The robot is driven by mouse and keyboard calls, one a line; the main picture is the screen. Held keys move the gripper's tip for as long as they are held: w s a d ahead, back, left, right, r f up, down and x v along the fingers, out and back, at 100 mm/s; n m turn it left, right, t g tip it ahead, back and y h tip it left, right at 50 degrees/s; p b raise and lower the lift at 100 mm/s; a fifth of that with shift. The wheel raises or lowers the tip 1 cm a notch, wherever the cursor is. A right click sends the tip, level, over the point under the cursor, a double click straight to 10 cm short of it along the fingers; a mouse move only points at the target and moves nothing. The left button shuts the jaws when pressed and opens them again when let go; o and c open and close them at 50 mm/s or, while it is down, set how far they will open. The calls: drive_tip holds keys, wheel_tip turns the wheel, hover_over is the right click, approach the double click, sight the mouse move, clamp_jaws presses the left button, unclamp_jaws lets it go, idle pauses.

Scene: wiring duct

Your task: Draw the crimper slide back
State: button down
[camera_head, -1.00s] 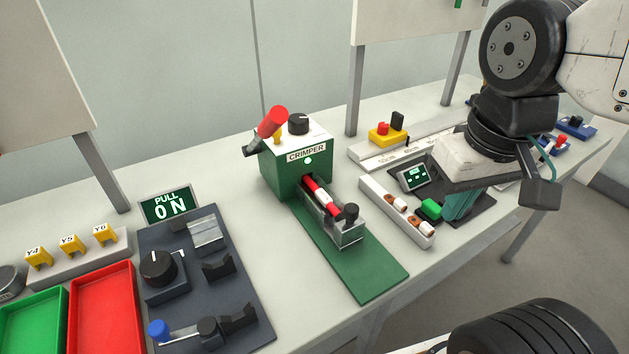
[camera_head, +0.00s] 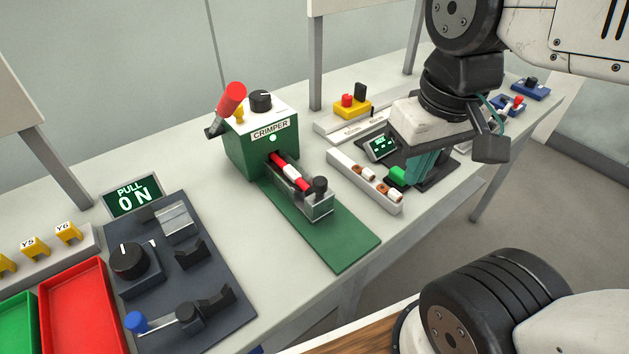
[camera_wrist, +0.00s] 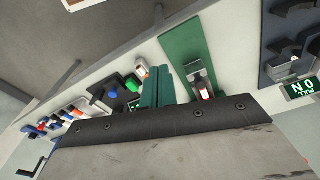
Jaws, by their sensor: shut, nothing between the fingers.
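The green crimper (camera_head: 252,145) stands on the bench left of centre in the head view, with a red-tipped lever and a black knob on top. Its slide (camera_head: 302,192) sticks out of the front over the green base plate (camera_head: 330,235), with a black knob at its outer end. A red-and-white piece lies along the slide and reaches into the opening. My gripper (camera_head: 424,168) points down right of the crimper, its teal fingers together and empty. The wrist view shows the fingers (camera_wrist: 158,88) beside the green plate and the slide (camera_wrist: 200,80).
A white rack (camera_head: 365,182) with several plugs stands between the slide and my gripper. A small screen (camera_head: 382,147) and a green button (camera_head: 397,176) are close to my fingers. A dark fixture board (camera_head: 185,275) and a red tray (camera_head: 75,310) lie left.

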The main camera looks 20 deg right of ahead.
drive_tip(key=w+a+f+g, duration=0.1)
drive_tip(key=w+a, duration=0.3)
drive_tip(key=w, duration=0.8)
drive_tip(key=w+a+f+g, duration=0.1)
drive_tip(key=w+a+g, duration=0.2)
drive_tip(key=w, duration=0.9)
drive_tip(key=shift+w+a+n, duration=0.3)
drive_tip(key=shift+a, duration=0.5)
drive_tip(key=x, duration=1)
drive_tip(key=shift+d+f, duration=0.1)
drive_tip(key=shift+s+d, duration=0.1)
drive_tip(key=shift+s, duration=1.9)
